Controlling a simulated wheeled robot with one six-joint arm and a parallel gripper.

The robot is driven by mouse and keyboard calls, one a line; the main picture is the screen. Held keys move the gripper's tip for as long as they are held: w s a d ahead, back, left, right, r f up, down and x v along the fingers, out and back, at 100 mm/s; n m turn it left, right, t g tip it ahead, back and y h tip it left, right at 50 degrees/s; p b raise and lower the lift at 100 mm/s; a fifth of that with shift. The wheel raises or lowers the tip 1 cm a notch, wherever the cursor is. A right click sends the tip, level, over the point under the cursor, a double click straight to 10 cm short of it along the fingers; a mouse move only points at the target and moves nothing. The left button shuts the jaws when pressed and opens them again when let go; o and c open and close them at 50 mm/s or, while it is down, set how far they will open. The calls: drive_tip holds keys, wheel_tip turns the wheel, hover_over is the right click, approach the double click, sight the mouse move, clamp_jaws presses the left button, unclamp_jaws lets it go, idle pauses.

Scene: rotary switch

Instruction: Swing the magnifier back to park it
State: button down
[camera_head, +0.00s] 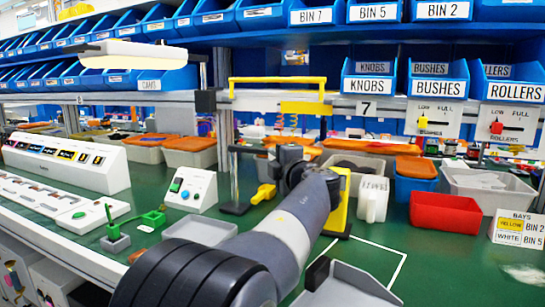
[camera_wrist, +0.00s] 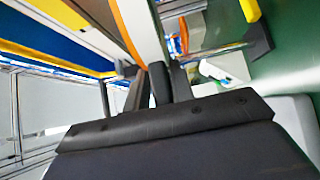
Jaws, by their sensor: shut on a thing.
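The magnifier shows in the wrist view as a pale curved piece with an orange edge (camera_wrist: 127,32), right at my fingertips. My gripper (camera_wrist: 170,83) is shut on it; the exact contact is partly hidden. A black stand (camera_head: 236,180) with an upright post and a thin arm at its top reaches right in the head view, toward my wrist. The stand also shows at the upper right of the wrist view (camera_wrist: 258,40). In the head view my arm hides the fingertips and most of the magnifier.
A red bin (camera_head: 445,212) is farther right. A white control box (camera_head: 190,190) and grey tray (camera_head: 199,229) lie left. Shelves of blue bins (camera_head: 431,83) hang above.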

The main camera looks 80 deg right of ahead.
drive_tip(key=shift+d+f, duration=0.1)
drive_tip(key=shift+f, duration=0.4)
drive_tip(key=c, duration=1.5)
unclamp_jaws()
drive_tip(key=shift+o, duration=0.5)
drive_tip(key=shift+r, duration=0.1)
drive_tip(key=shift+r, duration=0.15)
drive_tip(key=p+v, duration=0.2)
drive_tip(key=v, duration=0.8)
drive_tip(key=shift+s+a, duration=0.25)
drive_tip(key=shift+s, duration=0.05)
drive_tip(key=b+x, duration=0.2)
drive_tip(key=x, duration=0.8)
drive_tip(key=shift+w+d, duration=0.2)
drive_tip(key=shift+w, duration=0.15)
